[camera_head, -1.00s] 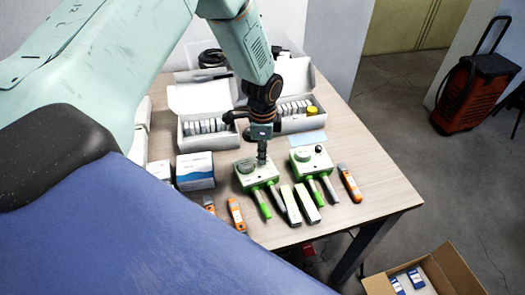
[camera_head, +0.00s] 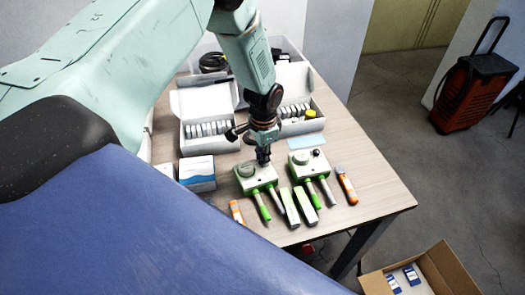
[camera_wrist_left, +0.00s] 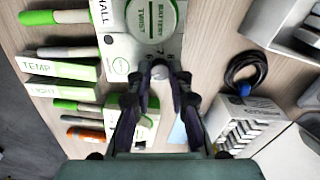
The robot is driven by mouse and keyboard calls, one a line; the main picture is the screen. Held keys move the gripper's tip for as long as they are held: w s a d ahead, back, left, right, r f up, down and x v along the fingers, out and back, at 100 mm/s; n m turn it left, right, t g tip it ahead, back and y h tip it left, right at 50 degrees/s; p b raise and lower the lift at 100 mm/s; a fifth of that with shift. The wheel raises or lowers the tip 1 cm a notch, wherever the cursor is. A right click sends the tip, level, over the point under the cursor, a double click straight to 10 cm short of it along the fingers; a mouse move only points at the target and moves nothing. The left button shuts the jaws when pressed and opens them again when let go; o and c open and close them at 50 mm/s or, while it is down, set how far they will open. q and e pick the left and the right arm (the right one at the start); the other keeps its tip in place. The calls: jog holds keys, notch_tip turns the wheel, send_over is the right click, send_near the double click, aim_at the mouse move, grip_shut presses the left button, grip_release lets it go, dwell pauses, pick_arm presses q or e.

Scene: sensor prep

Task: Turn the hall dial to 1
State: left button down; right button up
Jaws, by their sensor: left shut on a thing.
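The hall device (camera_head: 243,184) is a white and green box on the table. In the left wrist view the hall device (camera_wrist_left: 112,50) carries a "HALL" label and a round cap (camera_wrist_left: 152,18) reading "BATTERY TWIST". My left gripper (camera_head: 263,160) reaches down onto its right part. In the left wrist view my left gripper (camera_wrist_left: 160,80) is shut on a small grey rounded dial knob (camera_wrist_left: 160,72), with a finger on each side. My right gripper is not in view.
A similar green device (camera_head: 303,170) with a dark knob stands just to the right. Several green and orange hand tools and two light boxes (camera_head: 305,203) lie in front. White cartons (camera_head: 208,138) stand behind. The table's front right corner is clear.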

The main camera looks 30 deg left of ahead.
pick_arm(q)
jog(key=n+p, duration=0.1)
jog(key=n, duration=0.2)
jog(key=shift+n+p, duration=0.35)
jog(key=shift+n, duration=0.05)
jog(key=n+p, duration=0.1)
jog(key=n, duration=0.2)
jog(key=shift+n, duration=0.3)
jog(key=n+p, duration=0.1)
jog(key=n, duration=0.2)
jog(key=shift+n+p, duration=0.35)
jog(key=shift+n, duration=0.05)
jog(key=n+p, duration=0.1)
jog(key=n, duration=0.2)
jog(key=shift+n, duration=0.3)
jog(key=n+p, duration=0.1)
jog(key=n, duration=0.2)
jog(key=shift+n, duration=0.3)
jog(key=n+p, duration=0.1)
jog(key=n, duration=0.2)
jog(key=shift+n, duration=0.3)
jog(key=n+p, duration=0.1)
jog(key=n, duration=0.3)
jog(key=shift+n+p, duration=0.3)
jog(key=shift+n, duration=1.8)
